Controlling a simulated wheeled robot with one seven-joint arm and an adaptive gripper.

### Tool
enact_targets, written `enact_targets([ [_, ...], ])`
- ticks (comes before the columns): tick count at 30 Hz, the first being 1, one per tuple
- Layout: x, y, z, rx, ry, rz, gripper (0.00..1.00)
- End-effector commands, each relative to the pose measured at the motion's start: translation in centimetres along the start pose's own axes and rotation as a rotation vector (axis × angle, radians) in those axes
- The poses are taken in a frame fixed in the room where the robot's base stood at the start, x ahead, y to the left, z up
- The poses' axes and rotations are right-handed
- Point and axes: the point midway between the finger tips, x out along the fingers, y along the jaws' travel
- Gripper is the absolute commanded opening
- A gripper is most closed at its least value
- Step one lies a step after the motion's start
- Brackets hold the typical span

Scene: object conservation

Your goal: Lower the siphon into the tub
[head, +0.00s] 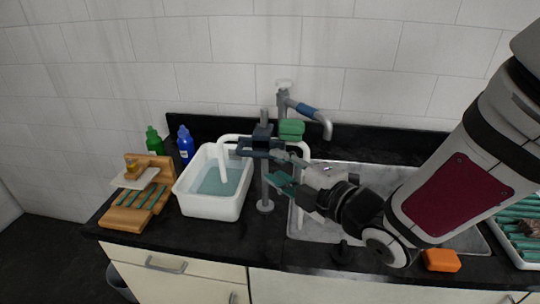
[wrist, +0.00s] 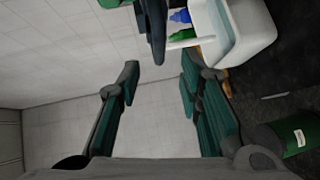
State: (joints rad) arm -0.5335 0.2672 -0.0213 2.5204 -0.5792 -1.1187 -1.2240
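The siphon (head: 222,155) is a white upside-down U-shaped tube held on a grey stand (head: 265,190) with a dark clamp (head: 260,145). Its left leg hangs over the white tub (head: 240,208), which holds pale water; I cannot tell whether its end touches the water. Its right leg runs down toward the sink, partly behind my gripper. A green block (head: 291,130) sits at the clamp's right side. My gripper (head: 273,183) is just right of the stand's post, below the clamp. In the wrist view my gripper (wrist: 159,77) has its teal-padded fingers apart with nothing between them.
A metal sink (head: 325,180) with a faucet (head: 310,113) is behind my arm. A wooden rack (head: 140,200), a green bottle (head: 154,142) and a blue bottle (head: 186,145) stand left of the tub. An orange sponge (head: 441,260) lies at the counter's front right.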

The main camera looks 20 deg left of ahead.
Motion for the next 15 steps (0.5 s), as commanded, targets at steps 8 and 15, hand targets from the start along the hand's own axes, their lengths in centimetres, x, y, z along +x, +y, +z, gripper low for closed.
enact_targets([
  [8, 5.3, 0.1, -0.1, 0.0, 0.001, -0.001, 0.33],
  [15, 7.8, 0.0, -0.1, 0.0, 0.0, 0.0, 0.33],
])
